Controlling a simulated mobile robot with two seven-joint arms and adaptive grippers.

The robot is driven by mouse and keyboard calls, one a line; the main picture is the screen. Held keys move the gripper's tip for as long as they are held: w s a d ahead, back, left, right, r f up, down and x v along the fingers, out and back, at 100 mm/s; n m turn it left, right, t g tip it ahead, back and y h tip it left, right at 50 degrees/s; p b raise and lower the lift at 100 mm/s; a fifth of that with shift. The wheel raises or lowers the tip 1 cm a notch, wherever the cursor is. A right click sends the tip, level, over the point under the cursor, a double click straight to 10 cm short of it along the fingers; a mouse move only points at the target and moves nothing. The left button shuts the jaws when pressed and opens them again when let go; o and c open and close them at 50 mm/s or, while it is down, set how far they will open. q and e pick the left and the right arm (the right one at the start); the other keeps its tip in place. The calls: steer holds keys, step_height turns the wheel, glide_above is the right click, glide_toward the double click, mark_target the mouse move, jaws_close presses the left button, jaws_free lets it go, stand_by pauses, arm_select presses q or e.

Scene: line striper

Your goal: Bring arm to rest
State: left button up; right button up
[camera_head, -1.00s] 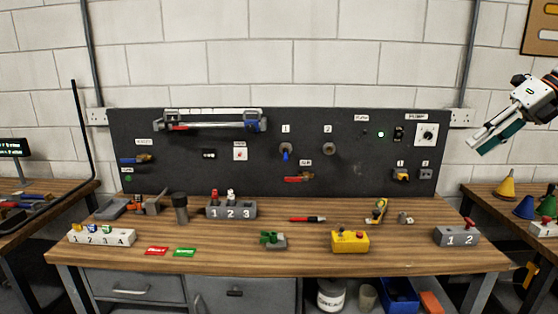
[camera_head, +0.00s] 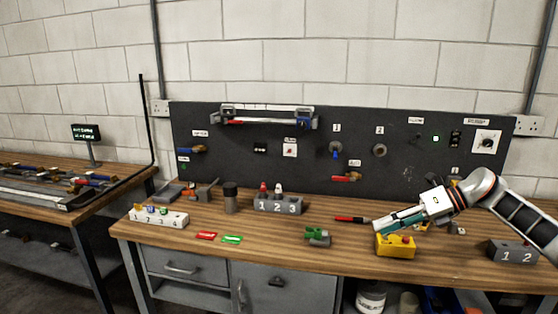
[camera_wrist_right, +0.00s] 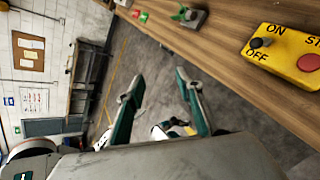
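My right gripper (camera_head: 386,224) shows in the head view over the right part of the wooden workbench (camera_head: 270,240), just behind and above the yellow control box (camera_head: 396,251). In the right wrist view its two teal-lined fingers (camera_wrist_right: 160,105) stand wide apart with nothing between them. The yellow box with ON and OFF marks (camera_wrist_right: 285,50) is off to the right side there, apart from the fingers.
A black panel (camera_head: 230,155) with switches stands behind the bench. A red pen-like tool (camera_head: 350,219), a green part (camera_head: 317,236), grey block 1-2-3 (camera_head: 278,205) and grey block 1-2 (camera_head: 512,252) stand on the bench. A second bench (camera_head: 60,215) is at left.

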steer(key=s+a+f+m+t+y, duration=0.3)
steer(key=s+a+f+m+t, duration=0.25)
steer(key=a, duration=0.45)
steer(key=s+a+f+m+t+y, duration=0.2)
steer(key=s+a+f+m, duration=0.2)
steer(key=a+f+m, duration=0.45)
steer(key=s+d+f+m+h, duration=0.3)
steer(key=s+f+m+h, duration=0.1)
steer(key=s+f+m, duration=0.3)
steer(key=s+d+f+m+h, duration=0.3)
steer(key=s+f+m+h, duration=0.2)
steer(key=s+f+m, duration=0.3)
steer(key=s+d+f+m+h, duration=0.3)
steer(key=s+f+m, duration=0.4)
steer(key=s+f, duration=0.3)
steer(key=shift+s+d+m+h, duration=0.3)
steer(key=shift+s+h, duration=0.5)
steer(key=shift+s, duration=0.45)
steer(key=shift+f+g, duration=0.1)
steer(key=shift+g, duration=0.15)
